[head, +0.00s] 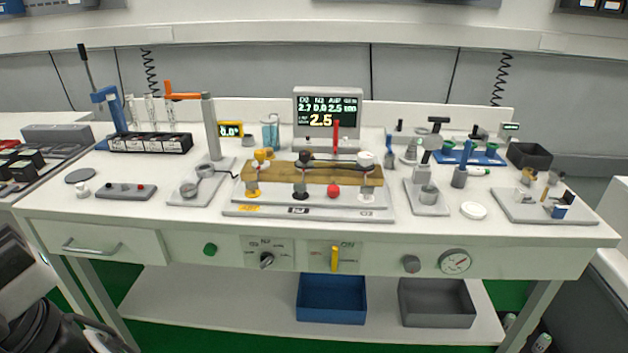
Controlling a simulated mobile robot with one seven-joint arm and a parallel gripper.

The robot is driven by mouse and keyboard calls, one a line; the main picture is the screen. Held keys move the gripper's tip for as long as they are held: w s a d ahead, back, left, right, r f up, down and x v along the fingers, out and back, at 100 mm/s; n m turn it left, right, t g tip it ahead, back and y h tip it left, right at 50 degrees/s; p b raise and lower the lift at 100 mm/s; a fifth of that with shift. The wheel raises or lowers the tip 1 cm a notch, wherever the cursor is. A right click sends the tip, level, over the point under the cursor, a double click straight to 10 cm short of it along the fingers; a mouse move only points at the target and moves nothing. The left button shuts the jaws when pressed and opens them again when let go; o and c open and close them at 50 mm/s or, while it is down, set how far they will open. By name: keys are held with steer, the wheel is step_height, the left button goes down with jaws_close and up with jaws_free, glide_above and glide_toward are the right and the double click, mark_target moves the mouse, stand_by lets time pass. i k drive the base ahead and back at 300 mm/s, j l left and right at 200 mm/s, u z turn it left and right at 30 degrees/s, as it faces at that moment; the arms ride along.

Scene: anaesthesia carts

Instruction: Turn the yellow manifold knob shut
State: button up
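The manifold (312,174) is a long brass-coloured block on a light base plate at the middle of the bench. A small yellow knob (262,156) sits on top at its left end. A black knob and a white knob are farther right along the block. Below the yellow knob, a yellow-based fitting (253,191) stands at the front of the block. I cannot tell from this view how far the yellow knob is turned. My gripper is not clearly visible; only dark and grey arm parts show at the lower left.
A monitor (328,118) stands behind the manifold. A post with an orange arm (209,125) rises to its left, and a small clamp stand (427,195) is to its right. A yellow lever (335,259) is on the bench front. The bench's front strip is mostly clear.

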mark_target(260, 155)
steer(key=i+u, duration=0.4)
steer(key=i+l+u, duration=0.2)
steer(key=u, duration=0.15)
steer(key=i+l+u, duration=0.25)
steer(key=u, duration=0.15)
